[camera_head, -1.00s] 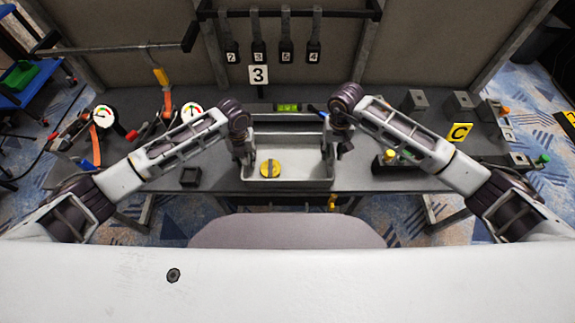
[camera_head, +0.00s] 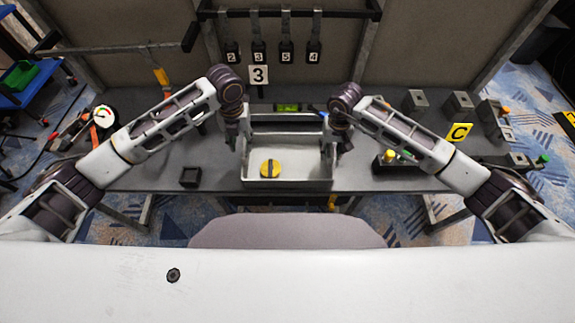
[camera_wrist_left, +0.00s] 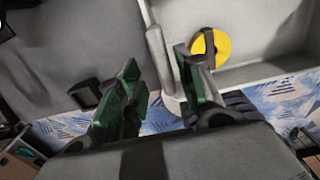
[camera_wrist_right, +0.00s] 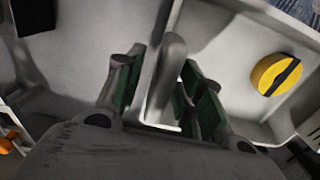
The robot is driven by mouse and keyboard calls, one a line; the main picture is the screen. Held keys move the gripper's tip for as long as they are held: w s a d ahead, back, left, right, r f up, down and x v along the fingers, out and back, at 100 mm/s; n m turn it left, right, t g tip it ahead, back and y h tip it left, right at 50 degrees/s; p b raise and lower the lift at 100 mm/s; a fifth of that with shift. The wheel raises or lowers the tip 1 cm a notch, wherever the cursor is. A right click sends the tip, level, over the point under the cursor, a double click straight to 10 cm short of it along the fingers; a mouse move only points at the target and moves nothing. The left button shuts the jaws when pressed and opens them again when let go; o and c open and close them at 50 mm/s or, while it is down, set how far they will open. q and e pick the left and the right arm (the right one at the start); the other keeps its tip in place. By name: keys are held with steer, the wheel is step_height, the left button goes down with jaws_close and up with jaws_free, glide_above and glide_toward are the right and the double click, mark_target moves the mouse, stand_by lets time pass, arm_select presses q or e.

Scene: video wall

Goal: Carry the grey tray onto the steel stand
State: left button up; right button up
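The grey tray (camera_head: 315,183) sits on the table in the middle of the head view, with a yellow disc (camera_head: 270,168) crossed by a dark bar inside it. My left gripper (camera_head: 239,146) is at its left end; in the left wrist view the fingers (camera_wrist_left: 160,95) stand apart around an upright grey handle (camera_wrist_left: 160,60), nearer the right finger. My right gripper (camera_head: 338,143) is at the right end; its fingers (camera_wrist_right: 160,95) stand apart on either side of a grey handle (camera_wrist_right: 168,75). A pale frame (camera_head: 288,118) behind the tray may be the steel stand; I cannot tell.
A small dark square block (camera_head: 190,177) lies left of the tray. A green level (camera_head: 288,107) lies behind it. Dark blocks (camera_head: 415,101) and a yellow C sign (camera_head: 459,132) are at the right. Gauges and tools (camera_head: 103,117) are at the left.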

arm_select(q)
steer(key=shift+r, duration=0.8)
arm_select(e)
step_height(320, 180, up, 12)
stand_by(0.7)
arm_select(q)
steer(key=shift+s, duration=0.1)
arm_select(e)
steer(key=shift+s+f, duration=0.1)
steer(key=shift+s, duration=0.05)
stand_by(0.4)
